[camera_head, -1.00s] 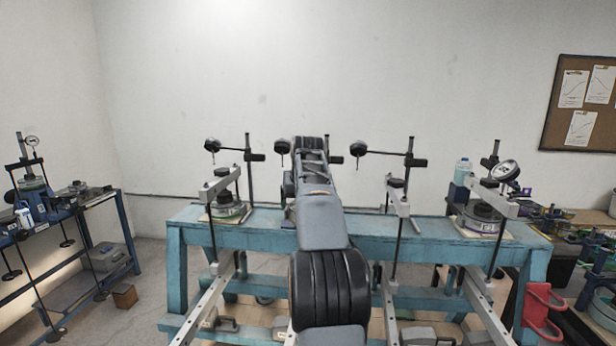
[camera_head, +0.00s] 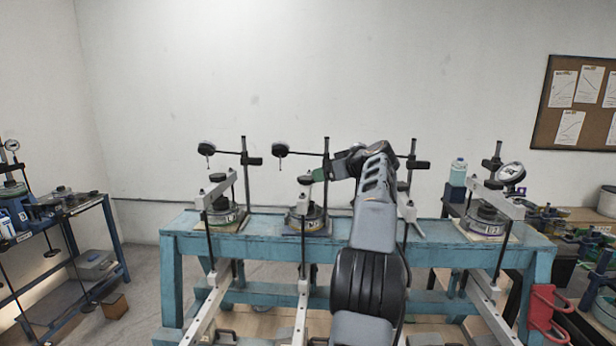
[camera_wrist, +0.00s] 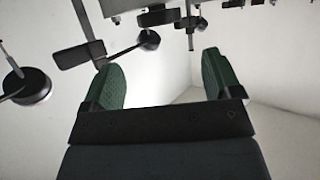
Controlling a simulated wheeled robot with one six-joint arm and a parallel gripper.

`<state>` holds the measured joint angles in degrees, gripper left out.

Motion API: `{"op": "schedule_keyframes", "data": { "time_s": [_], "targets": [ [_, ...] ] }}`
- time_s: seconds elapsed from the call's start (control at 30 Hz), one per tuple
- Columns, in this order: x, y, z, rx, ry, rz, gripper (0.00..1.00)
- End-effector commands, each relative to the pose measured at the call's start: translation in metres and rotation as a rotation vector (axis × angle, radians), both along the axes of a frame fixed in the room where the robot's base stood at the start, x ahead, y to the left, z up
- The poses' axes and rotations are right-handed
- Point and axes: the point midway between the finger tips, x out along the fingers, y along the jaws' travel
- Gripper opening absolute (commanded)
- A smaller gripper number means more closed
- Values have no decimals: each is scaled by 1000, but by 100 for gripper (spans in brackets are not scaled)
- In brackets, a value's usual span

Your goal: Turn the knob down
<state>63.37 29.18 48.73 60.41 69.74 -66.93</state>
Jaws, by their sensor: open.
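Several test devices stand on a blue bench, each with a pale lever beam and a dark knob-like piece on top. One such knob (camera_head: 305,180) sits above the second device (camera_head: 306,218) from the left; another knob (camera_head: 217,177) tops the leftmost device. Which knob the task means I cannot tell. My gripper (camera_head: 320,174) reaches in from the right, its green finger beside the second device's knob; contact is unclear. In the wrist view my gripper (camera_wrist: 160,78) shows two green-padded fingers spread apart with nothing held between them.
Dial gauges on black stands rise behind the devices, one gauge (camera_head: 280,150) close left of my gripper. The blue bench (camera_head: 270,255) spans the front. A right device (camera_head: 484,220) stands apart. A side table (camera_head: 85,203) is at left. A gauge (camera_wrist: 27,86) shows in the wrist view.

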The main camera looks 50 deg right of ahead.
Motion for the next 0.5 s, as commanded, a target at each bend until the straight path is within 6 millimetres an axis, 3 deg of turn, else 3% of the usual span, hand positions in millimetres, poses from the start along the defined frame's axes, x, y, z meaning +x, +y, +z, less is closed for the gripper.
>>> {"op": "schedule_keyframes", "data": {
  "time_s": [0.2, 0.5],
  "targets": [
    [40, -1, -15, 4, 4, 1, 84],
    [76, -3, -31, 2, 3, -3, 84]
  ]
}}
